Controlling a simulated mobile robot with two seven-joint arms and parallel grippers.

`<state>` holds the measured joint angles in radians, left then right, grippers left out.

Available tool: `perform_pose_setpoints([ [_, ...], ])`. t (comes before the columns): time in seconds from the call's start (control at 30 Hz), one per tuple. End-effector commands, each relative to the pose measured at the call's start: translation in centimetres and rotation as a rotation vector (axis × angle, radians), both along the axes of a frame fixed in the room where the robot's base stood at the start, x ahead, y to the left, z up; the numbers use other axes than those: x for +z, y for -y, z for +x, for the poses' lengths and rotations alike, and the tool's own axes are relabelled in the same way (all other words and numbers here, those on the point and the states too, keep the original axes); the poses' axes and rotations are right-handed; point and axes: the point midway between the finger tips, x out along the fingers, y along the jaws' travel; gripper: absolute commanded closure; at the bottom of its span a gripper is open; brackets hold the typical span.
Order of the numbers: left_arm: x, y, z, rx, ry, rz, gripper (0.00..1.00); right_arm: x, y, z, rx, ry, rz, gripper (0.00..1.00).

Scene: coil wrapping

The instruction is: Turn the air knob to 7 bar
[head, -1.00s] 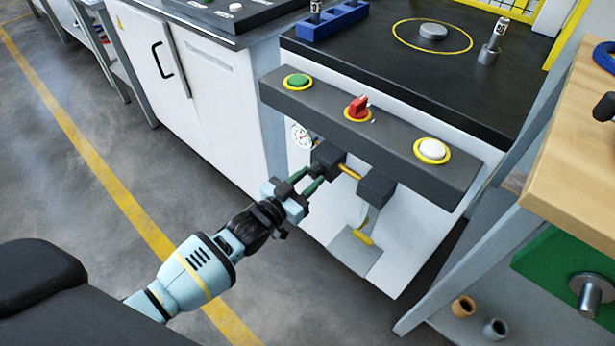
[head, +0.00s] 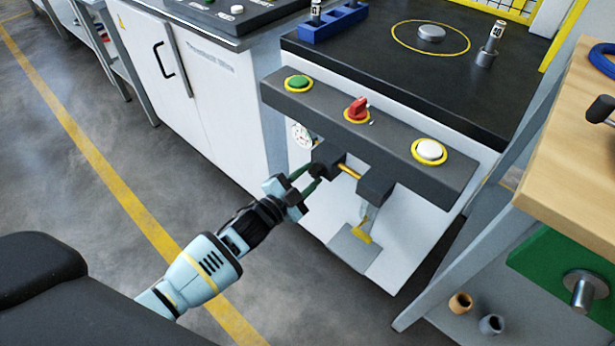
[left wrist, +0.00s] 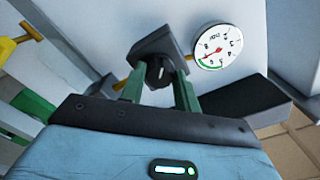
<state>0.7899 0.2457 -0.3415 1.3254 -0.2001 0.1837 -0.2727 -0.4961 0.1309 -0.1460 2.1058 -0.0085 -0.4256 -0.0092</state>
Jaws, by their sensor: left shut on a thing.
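The black air knob (left wrist: 158,72) sits on a dark grey block below the button panel. My left gripper (head: 312,180) reaches it from the left and front in the head view. In the left wrist view its two green fingers (left wrist: 160,92) lie on either side of the knob, shut on it. The round white pressure gauge (left wrist: 216,46) is right of the knob there, with a red needle and a green band; I cannot read its value surely. In the head view the gauge (head: 300,134) is partly hidden by the panel. My right gripper is not in view.
The dark panel (head: 395,156) above carries a green button (head: 297,82), a red switch (head: 357,107) and a white button (head: 430,150). A second dark block (head: 375,186) with yellow parts is right of the knob. A wooden-topped bench (head: 565,160) stands at right. Floor at left is clear.

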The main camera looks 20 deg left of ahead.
Motion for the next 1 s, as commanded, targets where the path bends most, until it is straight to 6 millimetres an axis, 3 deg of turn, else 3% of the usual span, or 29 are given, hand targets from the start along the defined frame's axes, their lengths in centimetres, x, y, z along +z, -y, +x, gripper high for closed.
perform_pose_setpoints([
  [0.6,-0.03,0.02,-0.02,-0.001,0.013,0.037,0.91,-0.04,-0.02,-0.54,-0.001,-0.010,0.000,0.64],
  [0.63,-0.03,0.02,-0.02,-0.001,0.013,0.037,0.65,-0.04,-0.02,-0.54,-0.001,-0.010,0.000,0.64],
  [0.77,-0.02,0.02,-0.02,-0.001,0.013,0.037,0.48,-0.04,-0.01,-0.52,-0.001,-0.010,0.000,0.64],
  [1.0,-0.01,0.00,-0.02,0.000,0.013,0.037,0.48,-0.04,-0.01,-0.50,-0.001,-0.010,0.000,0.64],
])
